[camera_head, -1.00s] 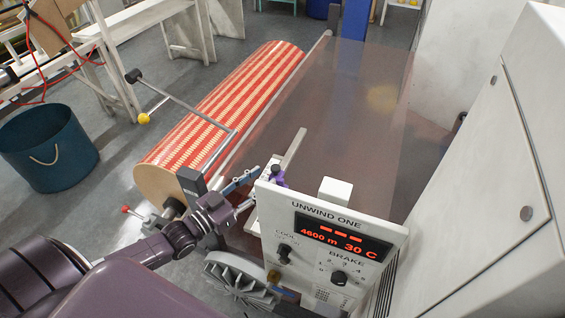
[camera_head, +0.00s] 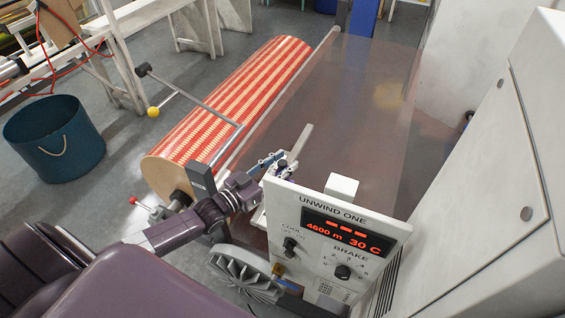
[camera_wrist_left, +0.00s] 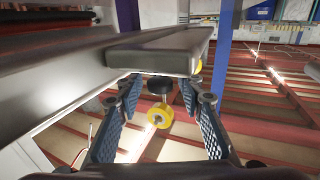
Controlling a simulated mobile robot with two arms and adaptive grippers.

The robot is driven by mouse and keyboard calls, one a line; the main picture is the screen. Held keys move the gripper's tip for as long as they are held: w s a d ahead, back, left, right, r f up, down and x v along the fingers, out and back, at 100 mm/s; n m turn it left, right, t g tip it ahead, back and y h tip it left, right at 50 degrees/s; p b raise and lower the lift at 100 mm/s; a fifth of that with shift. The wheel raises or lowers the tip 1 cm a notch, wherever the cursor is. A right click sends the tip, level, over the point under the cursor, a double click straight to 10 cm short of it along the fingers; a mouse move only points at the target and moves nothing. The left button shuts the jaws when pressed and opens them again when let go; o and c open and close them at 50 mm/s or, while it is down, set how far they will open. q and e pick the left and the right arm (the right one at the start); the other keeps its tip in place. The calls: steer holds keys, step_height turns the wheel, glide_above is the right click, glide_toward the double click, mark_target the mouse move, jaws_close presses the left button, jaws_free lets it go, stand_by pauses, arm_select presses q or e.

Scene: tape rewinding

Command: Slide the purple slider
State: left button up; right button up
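The purple slider is mostly hidden behind my left gripper's fingers in the head view; a small dark purple patch (camera_head: 285,164) shows there, at the near end of a grey metal bar (camera_head: 301,142) behind the control panel. My left gripper (camera_head: 275,160) reaches in from the left, its fingers around or beside that patch; I cannot tell if they touch it. In the left wrist view my left gripper (camera_wrist_left: 160,95) has its blue-padded fingers apart. I cannot make out the slider there. My right gripper is in neither view.
The "UNWIND ONE" control panel (camera_head: 338,240) stands just right of my left gripper. A red-striped roll (camera_head: 235,105) lies beyond it, with a translucent film (camera_head: 345,100) to the right. A blue bin (camera_head: 55,137) stands on the left.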

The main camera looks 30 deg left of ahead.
arm_select(q)
jaws_close()
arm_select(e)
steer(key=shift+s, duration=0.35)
arm_select(q)
steer(key=shift+w+b, duration=0.65)
steer(key=shift+w, duration=0.05)
steer(key=shift+w+a, duration=0.1)
steer(key=shift+w, duration=0.45)
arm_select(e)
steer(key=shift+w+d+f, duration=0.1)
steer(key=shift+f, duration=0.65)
arm_select(q)
steer(key=shift+o, duration=1)
jaws_free()
